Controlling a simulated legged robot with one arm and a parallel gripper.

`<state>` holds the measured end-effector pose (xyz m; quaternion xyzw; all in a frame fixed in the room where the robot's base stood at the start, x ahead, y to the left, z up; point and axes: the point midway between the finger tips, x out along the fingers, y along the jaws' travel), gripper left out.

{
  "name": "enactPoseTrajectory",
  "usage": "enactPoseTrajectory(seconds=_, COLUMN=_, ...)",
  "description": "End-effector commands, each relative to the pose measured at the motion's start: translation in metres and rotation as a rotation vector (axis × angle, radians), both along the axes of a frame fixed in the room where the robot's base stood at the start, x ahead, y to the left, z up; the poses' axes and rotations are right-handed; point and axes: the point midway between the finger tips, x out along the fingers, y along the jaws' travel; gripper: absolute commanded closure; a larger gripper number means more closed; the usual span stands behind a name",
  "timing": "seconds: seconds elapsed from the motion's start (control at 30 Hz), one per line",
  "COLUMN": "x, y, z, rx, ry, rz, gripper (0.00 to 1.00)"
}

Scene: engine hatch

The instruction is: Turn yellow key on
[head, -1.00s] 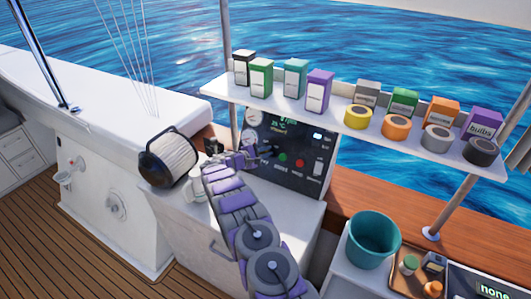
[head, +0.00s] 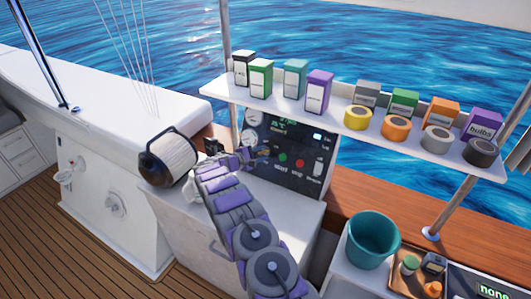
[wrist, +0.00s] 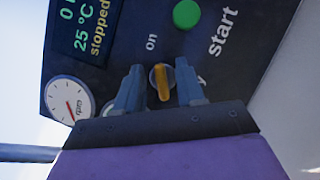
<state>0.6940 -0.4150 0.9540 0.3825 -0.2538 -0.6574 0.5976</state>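The yellow key (wrist: 161,83) sits in a round switch on the dark engine panel (head: 297,150). In the wrist view its bar runs nearly up and down, with the word "on" printed just above and left of it. My gripper (wrist: 160,68) is open, with one finger on each side of the key and a visible gap to each. In the head view my gripper (head: 248,157) is in front of the panel's left part and the key cannot be made out there.
The panel has a green start button (wrist: 186,14), an rpm gauge (wrist: 68,103) and a display (wrist: 88,28) reading "stopped". A shelf (head: 225,95) with boxes and tape rolls overhangs the panel.

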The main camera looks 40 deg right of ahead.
Motion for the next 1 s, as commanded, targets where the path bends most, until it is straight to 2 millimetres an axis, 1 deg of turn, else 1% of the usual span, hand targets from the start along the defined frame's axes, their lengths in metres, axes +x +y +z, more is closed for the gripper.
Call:
enactPoseTrajectory(seconds=0.03, x=0.001, y=0.012, z=0.004, rx=0.0, ry=0.002, rz=0.003, gripper=0.62)
enactPoseTrajectory(seconds=0.3, x=0.001, y=0.072, z=0.015, rx=0.0, ry=0.003, rz=0.003, gripper=0.62)
enactPoseTrajectory(seconds=0.53, x=0.0, y=0.116, z=0.024, rx=0.0, ry=0.001, rz=0.0, gripper=0.62)
enactPoseTrajectory(seconds=0.6, x=0.001, y=0.125, z=0.025, rx=0.001, ry=0.0, rz=0.001, gripper=0.62)
enactPoseTrajectory(seconds=0.73, x=0.0, y=0.137, z=0.026, rx=0.002, ry=0.001, rz=0.0, gripper=0.62)
enactPoseTrajectory(seconds=0.83, x=0.0, y=0.141, z=0.027, rx=0.001, ry=0.001, rz=0.0, gripper=0.62)
enactPoseTrajectory(seconds=1.0, x=0.0, y=0.142, z=0.027, rx=0.001, ry=0.001, rz=-0.002, gripper=0.62)
